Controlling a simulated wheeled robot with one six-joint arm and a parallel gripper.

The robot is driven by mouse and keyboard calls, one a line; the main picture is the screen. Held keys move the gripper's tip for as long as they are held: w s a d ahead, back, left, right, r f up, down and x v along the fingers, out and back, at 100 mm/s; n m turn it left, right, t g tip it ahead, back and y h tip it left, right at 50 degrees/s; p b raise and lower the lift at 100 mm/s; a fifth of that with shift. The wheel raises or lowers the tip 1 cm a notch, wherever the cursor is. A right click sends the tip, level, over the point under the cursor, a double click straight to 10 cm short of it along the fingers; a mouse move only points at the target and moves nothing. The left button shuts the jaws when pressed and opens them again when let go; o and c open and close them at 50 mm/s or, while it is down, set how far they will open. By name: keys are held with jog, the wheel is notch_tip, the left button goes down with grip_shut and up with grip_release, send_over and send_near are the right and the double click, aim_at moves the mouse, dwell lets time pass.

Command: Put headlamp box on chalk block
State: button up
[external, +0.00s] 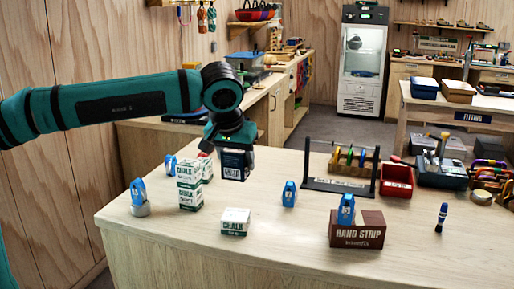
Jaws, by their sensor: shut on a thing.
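My gripper (235,147) points down and is shut on a navy box with white lettering, the headlamp box (234,166). The lettering is too small to read. The box looks held upright above the table. A single white chalk block (234,223) with green print sits on the table nearer the camera, below the held box in the picture and apart from it. Two more chalk blocks (190,186) are stacked to the left. Another white block with red print (206,169) stands behind the stack, partly hidden.
Small blue items stand around the blocks, one (289,194) at right and one on a grey round base (139,208) at left. A brown hand strip box (357,233) carries another blue item. A rack (340,181) and red bin (396,181) stand behind. The table's front centre is clear.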

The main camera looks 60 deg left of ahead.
aim_at(232, 179)
jog(key=shift+s+d+f, duration=0.1)
jog(key=shift+s+f, duration=0.15)
jog(key=shift+f, duration=4.8)
jog(key=shift+f, duration=0.1)
jog(key=o, duration=1)
jog(key=v, duration=1.2)
